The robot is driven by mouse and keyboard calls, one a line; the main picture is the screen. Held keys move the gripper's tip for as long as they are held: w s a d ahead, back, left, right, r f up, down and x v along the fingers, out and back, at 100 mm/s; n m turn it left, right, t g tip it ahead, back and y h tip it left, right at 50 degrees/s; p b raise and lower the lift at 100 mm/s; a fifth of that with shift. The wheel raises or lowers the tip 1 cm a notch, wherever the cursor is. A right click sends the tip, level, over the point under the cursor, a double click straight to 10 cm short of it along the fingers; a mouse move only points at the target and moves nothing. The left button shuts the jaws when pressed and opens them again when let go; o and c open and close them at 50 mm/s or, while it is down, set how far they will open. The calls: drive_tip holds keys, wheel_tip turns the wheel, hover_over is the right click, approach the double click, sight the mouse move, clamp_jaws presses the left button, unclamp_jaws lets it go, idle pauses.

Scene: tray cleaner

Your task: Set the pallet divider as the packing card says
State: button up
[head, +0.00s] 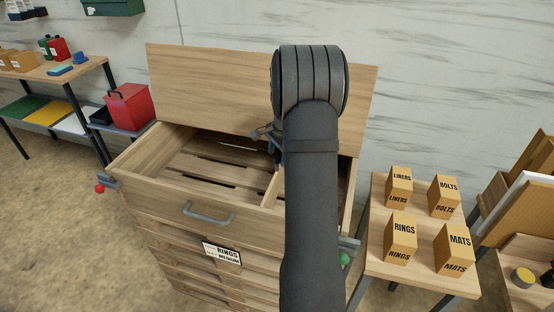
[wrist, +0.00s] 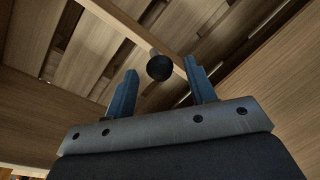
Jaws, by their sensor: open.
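The pallet box (head: 160,202) stands in the middle of the head view, its slatted floor showing. The divider (head: 272,188) is a wooden board across the box, right of its middle, partly hidden by my arm. In the wrist view the divider (wrist: 128,22) carries a dark round knob (wrist: 159,67). My gripper (wrist: 160,72) is open, its blue fingers on either side of the knob in that picture; I cannot tell whether they touch it. In the head view my gripper (head: 268,142) is mostly hidden behind my arm. The packing card (head: 222,254) on the front reads RINGS and MEDIUM.
A grey handle (head: 208,213) is on the box front. A red knob (head: 99,188) is at its left and a green knob (head: 345,258) at its right. A side table (head: 378,252) holds several labelled boxes, including RINGS (head: 400,240). A tall wooden panel (head: 215,85) rises behind.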

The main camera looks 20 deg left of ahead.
wheel_tip(320, 180, up, 14)
drive_tip(key=s+d, duration=0.1)
drive_tip(key=d, duration=0.1)
drive_tip(key=shift+s+d, duration=0.2)
drive_tip(key=shift+s, duration=0.05)
drive_tip(key=a+f, duration=0.1)
drive_tip(key=f, duration=0.4)
drive_tip(key=w+a+f, duration=0.1)
drive_tip(key=f, duration=0.5)
drive_tip(key=a+f, duration=0.1)
drive_tip(key=f, duration=0.5)
drive_tip(key=shift+w+f, duration=0.1)
drive_tip(key=shift+w, duration=0.3)
drive_tip(key=shift+a, duration=0.25)
